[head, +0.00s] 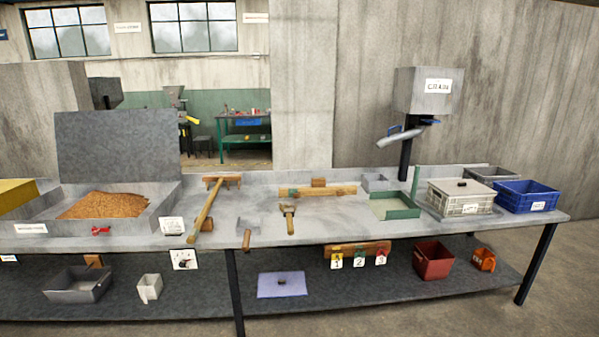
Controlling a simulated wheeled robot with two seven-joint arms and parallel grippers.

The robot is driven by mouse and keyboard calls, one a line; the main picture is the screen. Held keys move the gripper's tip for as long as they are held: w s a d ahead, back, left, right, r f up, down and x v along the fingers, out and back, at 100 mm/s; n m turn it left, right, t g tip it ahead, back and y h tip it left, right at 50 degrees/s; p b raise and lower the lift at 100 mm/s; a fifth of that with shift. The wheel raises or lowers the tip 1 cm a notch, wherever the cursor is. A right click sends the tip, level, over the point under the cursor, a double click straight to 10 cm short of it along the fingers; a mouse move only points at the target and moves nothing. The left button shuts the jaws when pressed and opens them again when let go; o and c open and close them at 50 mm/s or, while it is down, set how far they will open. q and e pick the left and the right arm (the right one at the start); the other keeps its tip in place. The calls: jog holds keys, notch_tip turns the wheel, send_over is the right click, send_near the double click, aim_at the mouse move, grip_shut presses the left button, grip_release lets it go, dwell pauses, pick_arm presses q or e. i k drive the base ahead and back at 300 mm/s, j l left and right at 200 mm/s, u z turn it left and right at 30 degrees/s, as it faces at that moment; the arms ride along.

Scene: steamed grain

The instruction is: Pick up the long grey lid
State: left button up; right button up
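A flat, pale grey-lavender lid (300,289) with a small dark knob lies on the lower shelf, left of the middle. A large dark grey panel (118,145) stands upright behind the shallow grey bin (150,215) of brown grain (103,206). I cannot tell for certain which of these is the long grey lid. Neither of my grippers shows in the head view.
The grey table top (330,225) also carries a long wooden-handled rake (204,207), a brush-like tool (289,222), a green-edged tray (402,212) and a blue crate (526,197). The lower shelf (375,295) holds a red bin (433,261) and a dark grey tray (78,285).

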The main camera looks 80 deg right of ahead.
aim_at(453, 187)
jog(key=z, duration=3.95)
jog(key=i+l, duration=0.35)
jog(key=i, duration=0.2)
jog(key=i+l, duration=0.4)
jog(key=i, duration=0.15)
jog(key=i+l, duration=0.35)
jog(key=i, duration=0.2)
jog(key=i+l, duration=0.35)
jog(key=i, duration=0.2)
